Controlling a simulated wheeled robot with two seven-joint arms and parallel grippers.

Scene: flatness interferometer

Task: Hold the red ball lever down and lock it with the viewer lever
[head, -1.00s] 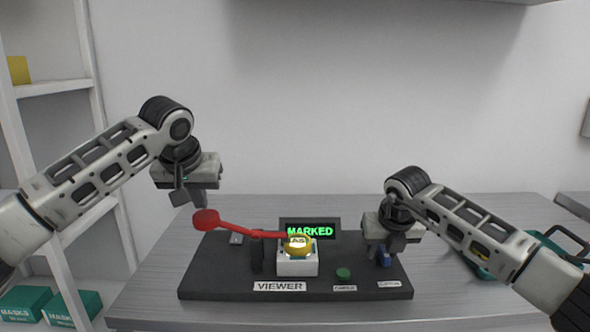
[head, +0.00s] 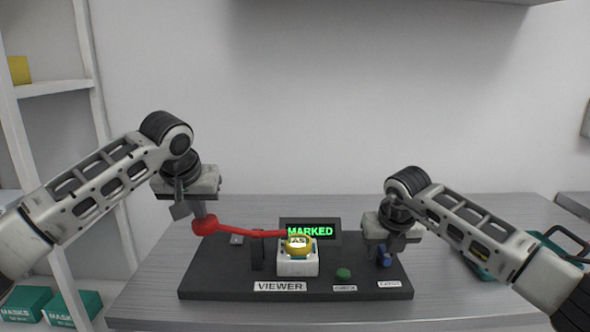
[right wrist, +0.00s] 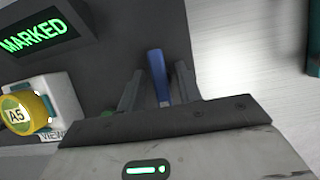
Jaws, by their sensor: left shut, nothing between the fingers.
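The red ball lever (head: 250,232) runs from the middle of the dark viewer base (head: 215,285) out to a red ball (head: 205,227) at its left end, and is nearly level. My left gripper (head: 199,209) is shut and empty; its fingertips are on or just above the ball, and exact contact is hard to tell. My right gripper (head: 384,247) is low at the right of the base, open around a small blue lever (head: 385,257). In the right wrist view the blue lever (right wrist: 159,75) stands between the two fingers, with gaps on both sides.
A display (head: 310,231) reads MARKED in green. In front of it is a white block (head: 297,267) with a yellow A5 piece (head: 298,246). A green button (head: 343,274) is nearby. A teal tray (head: 482,262) lies right, partly behind my right arm.

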